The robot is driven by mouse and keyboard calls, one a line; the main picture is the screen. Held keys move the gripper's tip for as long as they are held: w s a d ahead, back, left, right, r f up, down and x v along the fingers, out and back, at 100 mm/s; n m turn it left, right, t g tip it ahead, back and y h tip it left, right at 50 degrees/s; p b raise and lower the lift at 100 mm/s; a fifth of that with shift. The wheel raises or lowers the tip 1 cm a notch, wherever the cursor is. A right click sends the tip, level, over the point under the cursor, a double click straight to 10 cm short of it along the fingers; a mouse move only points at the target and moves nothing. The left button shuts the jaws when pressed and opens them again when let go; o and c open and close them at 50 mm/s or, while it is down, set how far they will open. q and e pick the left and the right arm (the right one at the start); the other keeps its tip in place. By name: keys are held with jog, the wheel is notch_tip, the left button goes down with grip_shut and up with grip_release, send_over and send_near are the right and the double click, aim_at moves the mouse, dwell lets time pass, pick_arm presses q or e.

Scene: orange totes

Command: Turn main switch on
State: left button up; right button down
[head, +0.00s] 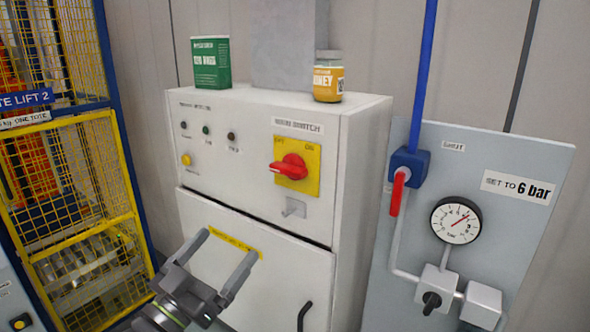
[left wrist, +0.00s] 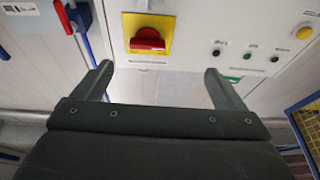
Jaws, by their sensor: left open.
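The main switch is a red rotary handle (head: 290,167) on a yellow plate (head: 311,180), on the front of a white cabinet (head: 228,132). A label above it reads MAIN SWITCH. The handle lies roughly horizontal, tilted slightly. In the left wrist view the red handle (left wrist: 147,40) on its yellow plate (left wrist: 133,20) is beyond the fingers, left of centre. My left gripper (head: 221,255) is open and empty, below and left of the switch, apart from it. It also shows in the left wrist view (left wrist: 157,78). My right gripper is not in view.
A grey latch (head: 293,207) sits below the switch. Small indicators and a yellow button (head: 186,160) are to its left. A green box (head: 211,62) and honey jar (head: 328,78) stand on the cabinet. A gauge panel (head: 520,222) is right; a yellow mesh cage (head: 85,185) is left.

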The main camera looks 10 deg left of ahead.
pick_arm(q)
notch_tip(320, 180, up, 2)
jog(key=d+r+h, duration=0.1)
jog(key=p, duration=0.4)
send_near(284, 173)
jog(key=shift+m, duration=0.4)
jog(key=x, duration=0.8)
jog(key=shift+r, duration=0.15)
jog(key=shift+w+d+r+p, duration=0.2)
jog(key=shift+w+p, duration=0.1)
jog(key=shift+w, duration=0.4)
jog(key=c, duration=0.9)
jog(key=shift+f, duration=0.1)
jog(key=shift+c, duration=0.4)
